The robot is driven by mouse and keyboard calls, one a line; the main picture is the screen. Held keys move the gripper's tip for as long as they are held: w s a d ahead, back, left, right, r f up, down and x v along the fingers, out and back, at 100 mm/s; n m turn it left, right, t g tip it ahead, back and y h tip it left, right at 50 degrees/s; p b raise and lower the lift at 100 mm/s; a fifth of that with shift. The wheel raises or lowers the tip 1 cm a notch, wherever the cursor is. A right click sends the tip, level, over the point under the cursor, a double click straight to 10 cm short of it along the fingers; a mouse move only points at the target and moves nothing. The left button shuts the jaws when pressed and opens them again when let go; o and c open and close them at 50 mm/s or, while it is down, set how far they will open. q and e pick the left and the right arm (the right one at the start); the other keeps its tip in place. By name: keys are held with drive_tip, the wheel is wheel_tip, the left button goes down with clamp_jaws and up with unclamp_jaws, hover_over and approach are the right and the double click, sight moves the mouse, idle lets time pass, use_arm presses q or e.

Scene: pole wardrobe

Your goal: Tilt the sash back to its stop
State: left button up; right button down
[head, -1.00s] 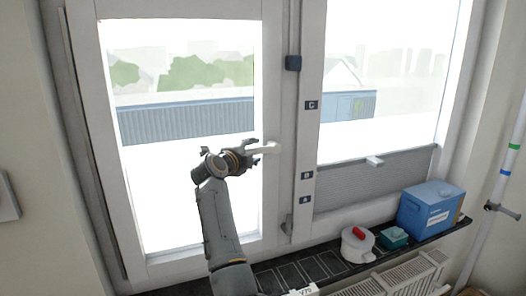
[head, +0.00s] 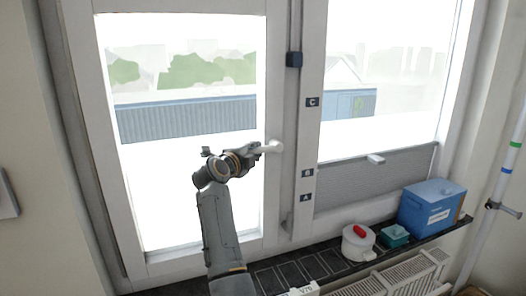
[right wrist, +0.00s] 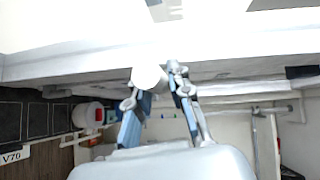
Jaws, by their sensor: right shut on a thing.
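The sash (head: 278,60) is the white-framed left window panel, with its top leaning slightly into the room. Its white handle (head: 274,146) is on the right side of its frame and points left, roughly level. My right gripper (head: 260,150) is shut on the handle. In the right wrist view the handle's round white end (right wrist: 149,78) sits between the fingers of the right gripper (right wrist: 160,85). The gripper hides part of the handle. My left gripper is out of view.
Right of the sash is a fixed pane with a grey pleated blind (head: 370,182). On the dark sill (head: 300,268) stand a white pot with a red knob (head: 358,246), a teal box (head: 395,236) and a blue box (head: 430,208). A radiator (head: 405,280) is below.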

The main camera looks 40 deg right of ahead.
drive_tip(key=shift+m+h, duration=0.3)
drive_tip(key=shift+m, duration=0.1)
drive_tip(key=s, duration=0.3)
drive_tip(key=s+a+f+b, duration=0.1)
drive_tip(key=shift+s+f, duration=0.1)
drive_tip(key=shift+s, duration=0.25)
drive_tip(key=shift+f, duration=0.1)
idle(0.7)
drive_tip(key=c, duration=1.5)
unclamp_jaws()
drive_tip(key=o, duration=0.3)
drive_tip(key=shift+s+a+r, duration=0.1)
drive_tip(key=shift+s+r, duration=0.05)
drive_tip(key=shift+r, duration=0.1)
